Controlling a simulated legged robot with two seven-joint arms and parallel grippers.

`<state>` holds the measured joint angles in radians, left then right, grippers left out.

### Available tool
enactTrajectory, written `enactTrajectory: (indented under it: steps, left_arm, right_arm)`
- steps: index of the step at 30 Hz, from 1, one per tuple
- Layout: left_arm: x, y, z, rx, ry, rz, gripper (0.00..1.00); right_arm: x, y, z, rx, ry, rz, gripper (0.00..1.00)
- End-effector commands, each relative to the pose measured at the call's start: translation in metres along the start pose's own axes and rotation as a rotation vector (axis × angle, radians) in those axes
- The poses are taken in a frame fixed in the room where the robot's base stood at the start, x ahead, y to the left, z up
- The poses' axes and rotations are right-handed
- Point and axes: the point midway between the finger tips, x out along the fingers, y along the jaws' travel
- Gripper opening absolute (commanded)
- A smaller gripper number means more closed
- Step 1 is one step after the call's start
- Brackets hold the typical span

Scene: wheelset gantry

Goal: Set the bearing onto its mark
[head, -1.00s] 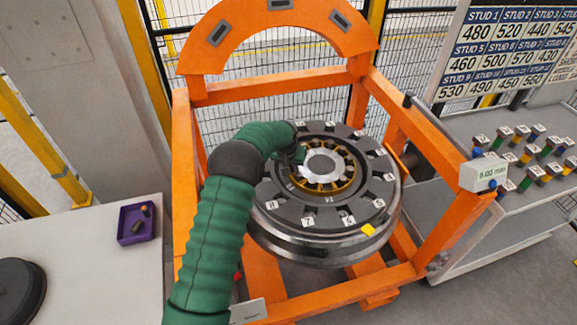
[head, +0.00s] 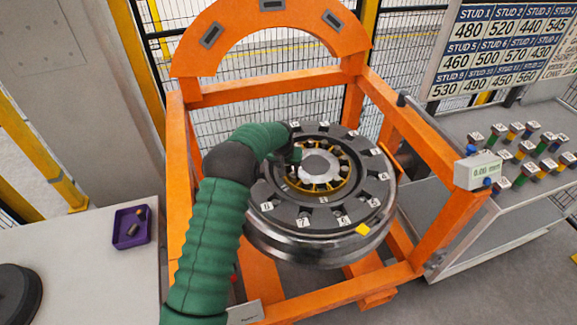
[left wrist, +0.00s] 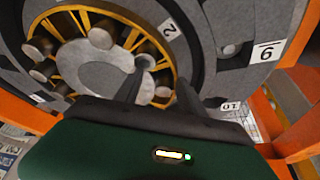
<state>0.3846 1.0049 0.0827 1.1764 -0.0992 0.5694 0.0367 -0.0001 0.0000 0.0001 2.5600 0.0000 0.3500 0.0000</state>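The bearing (head: 341,184) shows as a yellow cage with rollers around a silver hub, in the middle of the dark wheel. It also shows in the left wrist view (left wrist: 69,27). The wheel's ring (head: 282,208) carries white number tags around it. My left gripper (head: 297,155) is at the bearing's left edge. In the left wrist view its two dark fingers (left wrist: 160,92) stand apart in front of the cage and hub, and nothing is clearly gripped. A yellow patch (head: 362,229) sits on the wheel's front rim; I cannot tell if it is the mark. My right gripper is out of view.
An orange gantry frame (head: 270,310) surrounds the wheel. A small readout box (head: 478,170) sits on its right beam. Coloured studs (head: 514,131) stand on the right bench under a number board (head: 505,45). A purple tray (head: 118,240) with small parts lies on the left table.

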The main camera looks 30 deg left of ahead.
Motion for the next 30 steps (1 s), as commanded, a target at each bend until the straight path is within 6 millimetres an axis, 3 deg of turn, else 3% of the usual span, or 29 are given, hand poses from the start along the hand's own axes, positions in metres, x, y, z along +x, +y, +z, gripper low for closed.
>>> enactTrajectory:
  steps: [4,7,15,21,25,30]
  left_arm:
    - [-0.007,0.0,-0.001,0.0,0.001,-0.001,0.47]
    - [-0.024,-0.001,-0.001,0.001,0.004,-0.002,0.47]
    - [-0.102,-0.002,-0.001,0.0,0.006,0.0,0.47]
    - [-0.149,-0.002,-0.001,0.0,0.003,0.002,0.47]
    - [-0.163,-0.002,-0.001,0.0,0.0,0.002,0.47]
    - [-0.166,-0.002,-0.001,0.0,-0.003,0.002,0.47]
  right_arm:
    - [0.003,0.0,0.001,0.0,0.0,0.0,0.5]
    - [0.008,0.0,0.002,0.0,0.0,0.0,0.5]
    - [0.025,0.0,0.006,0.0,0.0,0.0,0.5]
    - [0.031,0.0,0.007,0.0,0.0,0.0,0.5]
    - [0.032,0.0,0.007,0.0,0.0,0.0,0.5]
    - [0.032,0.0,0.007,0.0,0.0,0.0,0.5]
